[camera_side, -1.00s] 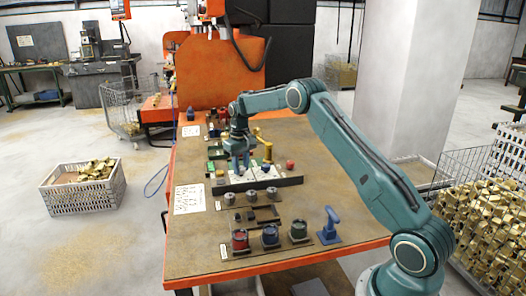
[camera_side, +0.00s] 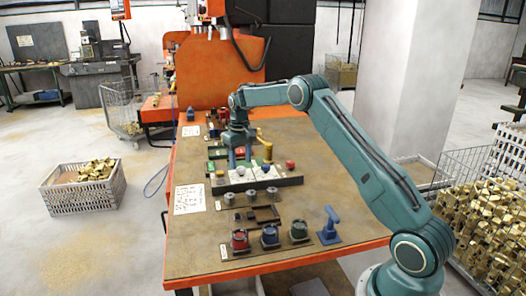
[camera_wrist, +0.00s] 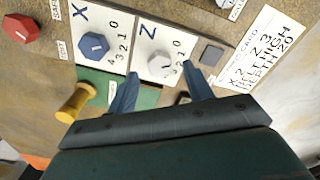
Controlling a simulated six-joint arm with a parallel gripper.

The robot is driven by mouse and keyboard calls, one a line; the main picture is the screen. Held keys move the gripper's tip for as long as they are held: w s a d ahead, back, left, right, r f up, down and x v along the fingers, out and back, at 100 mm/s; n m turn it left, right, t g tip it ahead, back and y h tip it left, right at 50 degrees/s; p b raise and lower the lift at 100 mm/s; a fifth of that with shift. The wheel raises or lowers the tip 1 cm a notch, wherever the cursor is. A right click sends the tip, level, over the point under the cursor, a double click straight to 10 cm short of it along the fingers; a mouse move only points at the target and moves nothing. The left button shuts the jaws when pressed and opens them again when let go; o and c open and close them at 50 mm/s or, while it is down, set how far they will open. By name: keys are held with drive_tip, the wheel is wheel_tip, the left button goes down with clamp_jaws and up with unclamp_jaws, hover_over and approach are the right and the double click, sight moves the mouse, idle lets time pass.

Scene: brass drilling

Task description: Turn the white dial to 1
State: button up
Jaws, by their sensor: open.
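The white dial (camera_wrist: 158,63) sits on a white panel marked Z (camera_wrist: 148,30), with a row of numbers beside it. Which number it points to is too small to tell. My gripper (camera_wrist: 162,76) is open and empty, with its two blue fingers apart on either side of the dial's near edge in the wrist view. The fingers do not appear to touch the dial. In the side view my gripper (camera_side: 240,158) is over the back edge of the control panel (camera_side: 228,187), and the white dial is small there.
A blue dial (camera_wrist: 93,45) on the X panel and a red knob (camera_wrist: 20,28) lie to the left. A yellow handle (camera_wrist: 76,102) stands near the left finger. A grey square button (camera_wrist: 211,55) and a written card (camera_wrist: 262,48) lie to the right.

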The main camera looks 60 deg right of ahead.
sight(241, 169)
wheel_tip(241, 169, up, 11)
drive_tip(key=shift+r, duration=0.15)
idle(0.4)
drive_tip(key=s+a+r+n+t, duration=0.1)
drive_tip(key=s+a+r+t, duration=0.2)
drive_tip(key=s+a+r, duration=1.2)
drive_tip(key=s+a+f+t, duration=0.1)
drive_tip(key=s+a+f, duration=0.2)
drive_tip(key=s, duration=0.4)
drive_tip(key=s+a+f+n, duration=0.1)
drive_tip(key=s+a+f, duration=0.2)
drive_tip(key=s, duration=0.5)
drive_tip(key=s+a+f+n+t, duration=0.1)
drive_tip(key=s+a+f, duration=0.2)
drive_tip(key=s, duration=0.5)
drive_tip(key=shift+s+a+t, duration=0.15)
drive_tip(key=shift+a+t, duration=0.05)
drive_tip(key=shift+t, duration=0.1)
